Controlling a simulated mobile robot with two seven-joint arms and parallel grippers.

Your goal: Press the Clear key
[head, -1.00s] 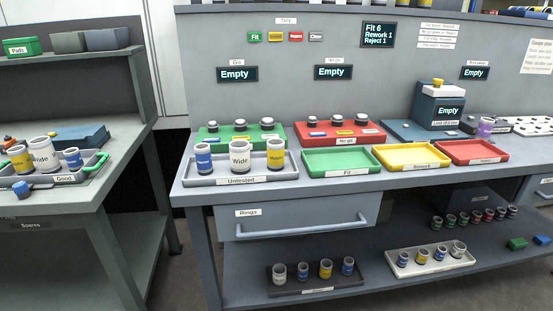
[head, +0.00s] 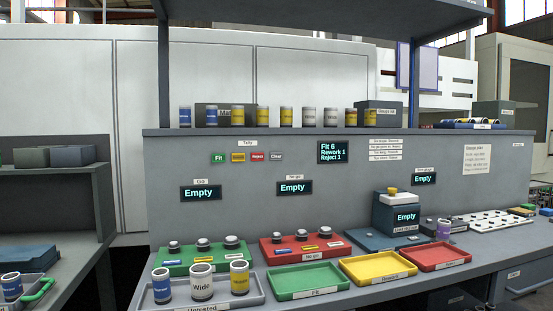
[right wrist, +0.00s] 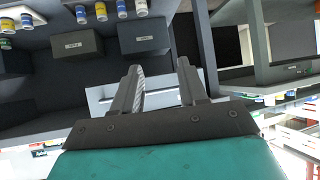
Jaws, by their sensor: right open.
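The grey Clear key (head: 276,156) is at the right end of the row of keys under the Tally label on the bench's back panel. Left of it are the green Fit key (head: 219,158), a yellow key (head: 238,157) and the red Reject key (head: 258,157). The tally display (head: 333,152) reads Fit 6, Rework 1, Reject 1. My right gripper (right wrist: 160,75) shows in the right wrist view with its two fingers apart and nothing between them. Neither gripper shows in the head view, and the Clear key cannot be made out in the right wrist view.
Empty green (head: 308,280), yellow (head: 378,267) and red (head: 439,257) trays stand along the bench front. The panel around the keys is clear.

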